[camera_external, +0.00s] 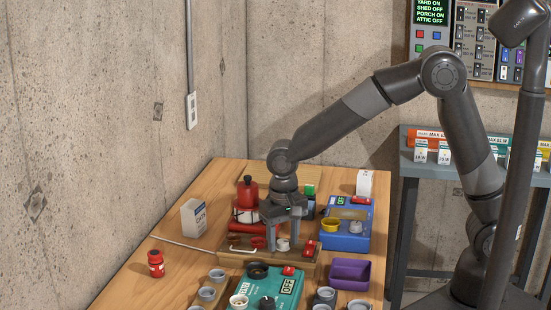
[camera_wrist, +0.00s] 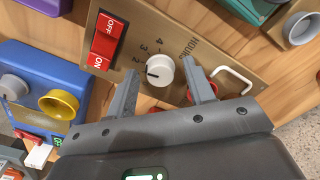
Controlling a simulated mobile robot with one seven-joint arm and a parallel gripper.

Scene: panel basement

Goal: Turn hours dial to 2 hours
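The hours dial is a small white knob (camera_wrist: 160,70) on a tan panel (camera_wrist: 182,40) marked HOURS, with small numbers along its left side. A dark mark on the knob faces left in the wrist view; I cannot tell exactly which number it meets. My gripper (camera_wrist: 163,84) is open, with one finger on each side of the knob and a visible gap to each. In the external view, my gripper (camera_external: 284,244) points down over the panel, and the white knob (camera_external: 283,245) shows between its fingers.
A red ON/OFF switch (camera_wrist: 106,42) sits left of the dial, and a white handle (camera_wrist: 232,80) right of it. A blue box (camera_external: 345,237) with a yellow cup-shaped knob (camera_external: 331,225), a teal box (camera_external: 262,291) and a purple tray (camera_external: 350,273) stand close by.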

